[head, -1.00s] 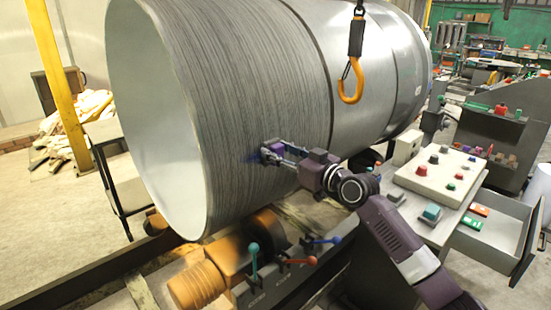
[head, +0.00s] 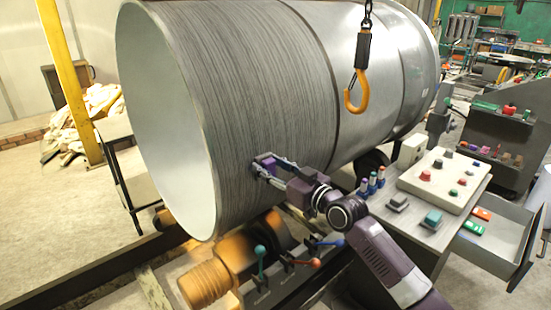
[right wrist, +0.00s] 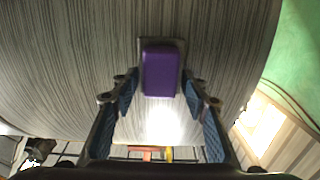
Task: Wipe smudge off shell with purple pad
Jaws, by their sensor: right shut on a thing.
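The shell (head: 235,110) is a large grey metal cylinder with a brushed surface, lying on its side with its open end to the left. It fills the top of the right wrist view (right wrist: 60,65). My right gripper (head: 265,168) is shut on the purple pad (head: 269,161), at the lower near side of the shell. In the right wrist view the pad (right wrist: 161,70) lies between the two fingers, facing the shell; I cannot tell if it touches. I see no smudge; the pad and fingers hide part of the surface. My left gripper is not in view.
An orange hook (head: 355,92) hangs before the shell, above the right arm. Orange rollers (head: 205,283) and coloured levers (head: 262,254) are below. A control panel (head: 445,180), small bottles (head: 372,182) and an open drawer (head: 500,240) are at the right.

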